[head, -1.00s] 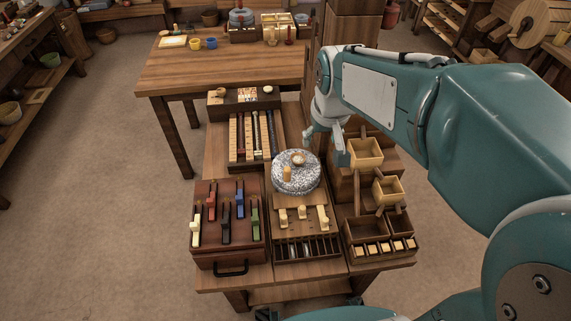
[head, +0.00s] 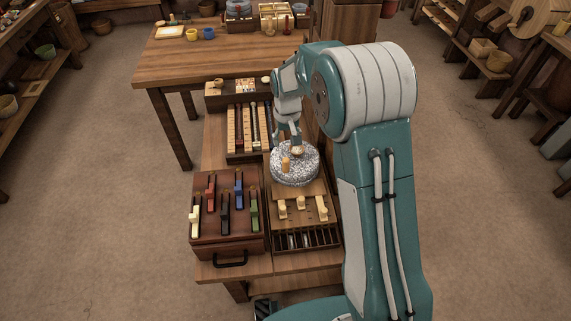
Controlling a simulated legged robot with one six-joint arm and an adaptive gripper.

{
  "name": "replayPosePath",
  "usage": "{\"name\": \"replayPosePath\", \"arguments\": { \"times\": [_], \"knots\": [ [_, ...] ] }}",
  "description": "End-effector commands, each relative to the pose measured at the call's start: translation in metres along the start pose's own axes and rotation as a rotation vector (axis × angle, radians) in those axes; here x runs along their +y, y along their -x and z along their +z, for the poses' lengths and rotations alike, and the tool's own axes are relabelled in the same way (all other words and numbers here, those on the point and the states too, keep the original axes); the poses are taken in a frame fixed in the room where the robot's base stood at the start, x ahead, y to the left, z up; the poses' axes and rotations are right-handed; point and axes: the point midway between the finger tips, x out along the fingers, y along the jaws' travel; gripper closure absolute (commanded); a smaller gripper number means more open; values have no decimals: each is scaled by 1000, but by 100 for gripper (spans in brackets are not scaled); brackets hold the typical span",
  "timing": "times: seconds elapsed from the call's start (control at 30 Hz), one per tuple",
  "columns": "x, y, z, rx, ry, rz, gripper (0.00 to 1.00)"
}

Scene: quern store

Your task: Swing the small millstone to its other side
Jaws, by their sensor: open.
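The small millstone (head: 294,174) is a round, speckled grey-white stone on the low wooden bench. A tan wooden peg handle (head: 285,164) stands on its left side. A pale round knob (head: 298,151) sits near the middle of its top, toward the back. My gripper (head: 290,143) points down over the back left part of the stone, behind the peg handle. It is open and holds nothing. The fingertips are small here, and I cannot tell whether they touch the stone.
A brown box (head: 227,240) with coloured sliders stands at front left. A board with pale wooden pegs (head: 302,208) lies in front of the stone. A slatted rack (head: 247,130) lies behind left. A larger table (head: 215,65) stands behind.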

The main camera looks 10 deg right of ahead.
Motion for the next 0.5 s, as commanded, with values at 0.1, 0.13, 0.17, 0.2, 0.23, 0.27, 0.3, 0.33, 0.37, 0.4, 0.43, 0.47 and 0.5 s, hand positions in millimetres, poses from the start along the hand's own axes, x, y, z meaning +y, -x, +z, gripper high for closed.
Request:
{"name": "replayPosePath", "arguments": {
  "times": [0.1, 0.13, 0.17, 0.2, 0.23, 0.27, 0.3, 0.33, 0.37, 0.4, 0.43, 0.47, 0.5],
  "knots": [
    [-2, -13, -5, -13, 5, 0, 31],
    [-2, -15, -5, -14, 6, -1, 31],
    [-2, -16, -6, -15, 6, -1, 31],
    [-2, -18, -6, -16, 6, -1, 31],
    [-2, -20, -6, -17, 6, -1, 31],
    [-2, -22, -5, -18, 6, -1, 31],
    [-2, -27, -5, -18, 6, -1, 31],
    [-2, -31, -5, -19, 6, -1, 31],
    [-2, -36, -5, -19, 6, -1, 31],
    [-2, -42, -5, -20, 6, -1, 31],
    [-2, -48, -4, -20, 6, -1, 31],
    [-2, -54, -4, -20, 6, -1, 31],
    [-2, -61, -4, -20, 5, -1, 31]
  ]
}}
